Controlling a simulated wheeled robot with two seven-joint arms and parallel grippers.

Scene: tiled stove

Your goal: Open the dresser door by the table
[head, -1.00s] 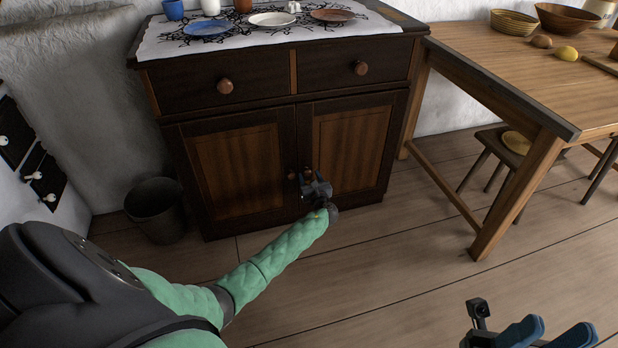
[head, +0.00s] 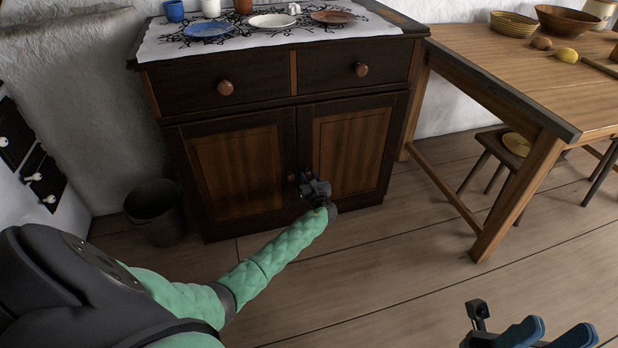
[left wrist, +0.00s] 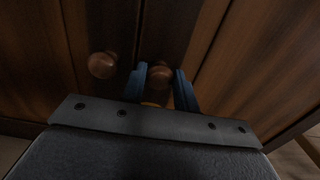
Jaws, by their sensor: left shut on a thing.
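The dark wood dresser has two lower doors, both flush with its front: the left door (head: 240,172) and the right door (head: 352,150), which is nearer the table (head: 520,60). My left gripper (head: 308,180) is at the inner edge of the right door. In the left wrist view its blue fingers (left wrist: 160,84) stand on either side of the right door's round knob (left wrist: 160,73) and are shut on it. The left door's knob (left wrist: 102,65) is free, to the left. My right gripper (head: 548,334) is at the bottom right of the head view, its blue fingers apart and empty.
Two drawers with round knobs (head: 225,88) sit above the doors. Plates and cups stand on the cloth (head: 165,48) on top. A dark bin (head: 155,212) stands left of the dresser. A stool (head: 500,145) is under the table. The floor in front is clear.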

